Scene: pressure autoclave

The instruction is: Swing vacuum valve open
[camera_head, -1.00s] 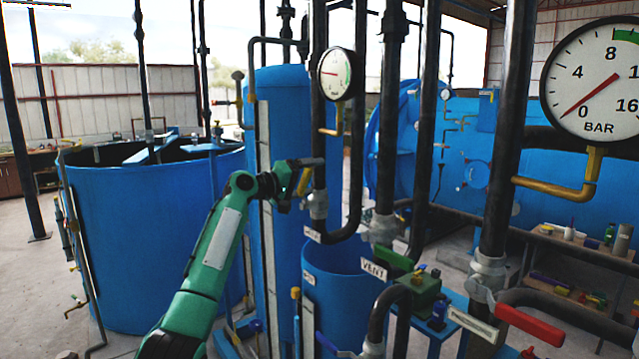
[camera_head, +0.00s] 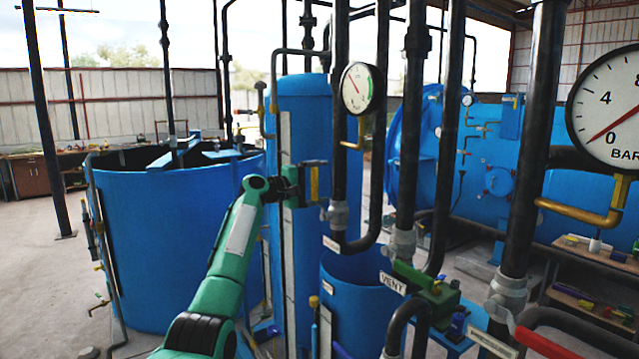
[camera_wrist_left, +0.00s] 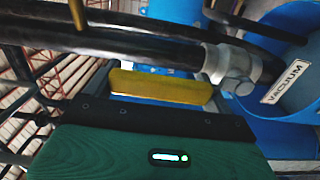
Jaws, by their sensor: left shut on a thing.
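The vacuum valve (camera_head: 338,215) is a grey fitting low on a black vertical pipe. A white tag (camera_head: 331,244) hangs by it, and in the left wrist view the VACUUM label (camera_wrist_left: 286,82) is readable. The yellow valve handle (camera_head: 314,182) stands about upright, left of the pipe. My left gripper (camera_head: 303,183) is shut on this handle. In the left wrist view the yellow handle (camera_wrist_left: 160,88) lies across the picture just beyond the gripper's dark edge, with the grey valve fitting (camera_wrist_left: 232,66) to its upper right. The fingertips are largely hidden. My right gripper is not in view.
A small gauge (camera_head: 362,88) is on the pipe above the handle. A blue column (camera_head: 301,120) stands behind my gripper. A large blue tank (camera_head: 175,240) is at left.

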